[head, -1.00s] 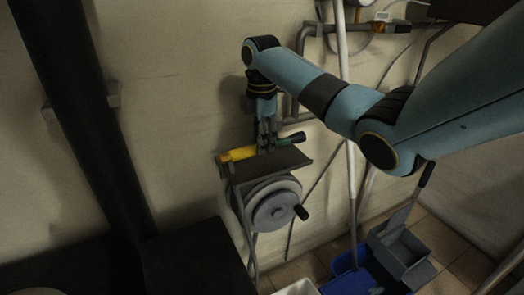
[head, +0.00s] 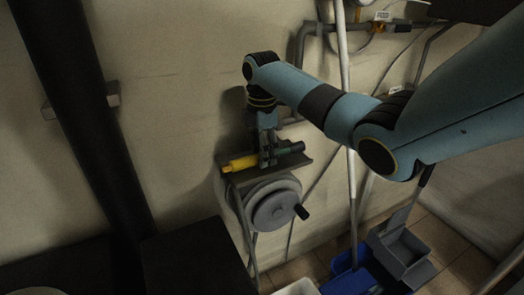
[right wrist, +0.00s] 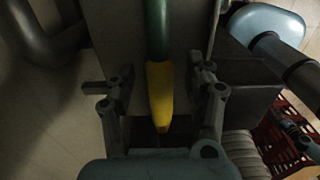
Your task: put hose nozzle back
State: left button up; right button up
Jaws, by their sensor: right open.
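The hose nozzle (head: 243,162) has a yellow end on the left and a dark green body on the right. In the head view it lies along the small grey shelf (head: 303,163) above the hose reel. My right gripper (head: 268,160) points down over its middle and hides part of it. In the right wrist view the nozzle (right wrist: 160,95) runs between the two spread fingers of the gripper (right wrist: 152,85), with a gap on each side. My left gripper is not in view.
A grey hose reel (head: 275,207) with a crank hangs under the shelf. A blue bin (head: 350,281) and a grey dustpan (head: 405,252) stand on the floor at the lower right.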

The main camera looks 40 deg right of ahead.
notch_tip(320, 180, up, 12)
jog(key=shift+r, duration=0.15)
dwell(0.3)
dwell(0.4)
